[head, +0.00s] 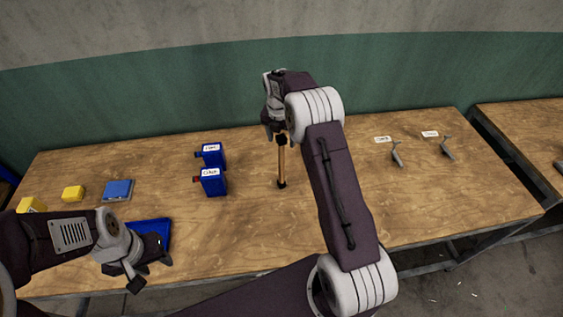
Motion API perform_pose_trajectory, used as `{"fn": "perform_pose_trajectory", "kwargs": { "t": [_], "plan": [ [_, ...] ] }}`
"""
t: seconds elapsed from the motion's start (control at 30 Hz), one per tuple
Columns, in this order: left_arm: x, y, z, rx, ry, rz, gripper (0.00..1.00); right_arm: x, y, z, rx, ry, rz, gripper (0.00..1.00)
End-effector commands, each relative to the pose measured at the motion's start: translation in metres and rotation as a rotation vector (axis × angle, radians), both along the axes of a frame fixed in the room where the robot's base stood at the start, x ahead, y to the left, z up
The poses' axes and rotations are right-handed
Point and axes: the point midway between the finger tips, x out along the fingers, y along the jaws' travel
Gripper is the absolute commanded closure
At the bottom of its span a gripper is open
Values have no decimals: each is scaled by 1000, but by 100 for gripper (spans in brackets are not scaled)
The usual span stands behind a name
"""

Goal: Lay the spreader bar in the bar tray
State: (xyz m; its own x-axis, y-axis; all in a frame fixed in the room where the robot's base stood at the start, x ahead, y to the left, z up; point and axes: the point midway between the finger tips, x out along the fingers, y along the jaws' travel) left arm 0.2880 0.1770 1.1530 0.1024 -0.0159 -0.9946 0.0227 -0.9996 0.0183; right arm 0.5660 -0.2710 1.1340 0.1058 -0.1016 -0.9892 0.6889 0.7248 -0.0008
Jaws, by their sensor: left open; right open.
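The spreader bar (282,163), copper-coloured with dark ends, shows in the middle of the wooden table. My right gripper (279,132) is open at the bar's far end; whether it touches the bar I cannot tell. A blue tray (160,224), probably the bar tray, lies near the table's front left and is partly hidden by my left gripper. My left gripper (150,272) is open and empty at the front edge, just in front of that tray.
Two blue labelled blocks (213,182) stand left of the bar. A flat blue piece (118,190) and yellow blocks (73,193) lie at the left. Two grey tools (397,154) with labels lie at the right.

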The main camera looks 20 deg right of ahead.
Motion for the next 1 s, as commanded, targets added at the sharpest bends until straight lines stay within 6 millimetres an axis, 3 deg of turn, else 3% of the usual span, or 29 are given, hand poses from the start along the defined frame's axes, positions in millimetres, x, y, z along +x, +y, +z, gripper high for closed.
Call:
{"fn": "perform_pose_trajectory", "kwargs": {
  "t": [0.27,0.37,0.5,0.73,0.77,0.97,1.0],
  "plan": [
    [0,0,15,0,0,0,56,1,-2,-16,1,4,0,38],
    [0,0,29,0,0,0,56,1,-3,-34,1,5,0,38],
    [0,0,32,0,0,0,56,4,-5,-56,0,1,0,38],
    [0,0,31,0,0,0,56,5,-5,-60,-1,-2,0,38],
    [0,0,31,0,0,0,56,5,-5,-60,-1,-2,0,44],
    [0,0,31,0,0,0,56,5,-5,-60,0,-2,-1,99],
    [0,0,31,0,0,0,56,5,-5,-60,0,-2,-1,100]
  ]
}}
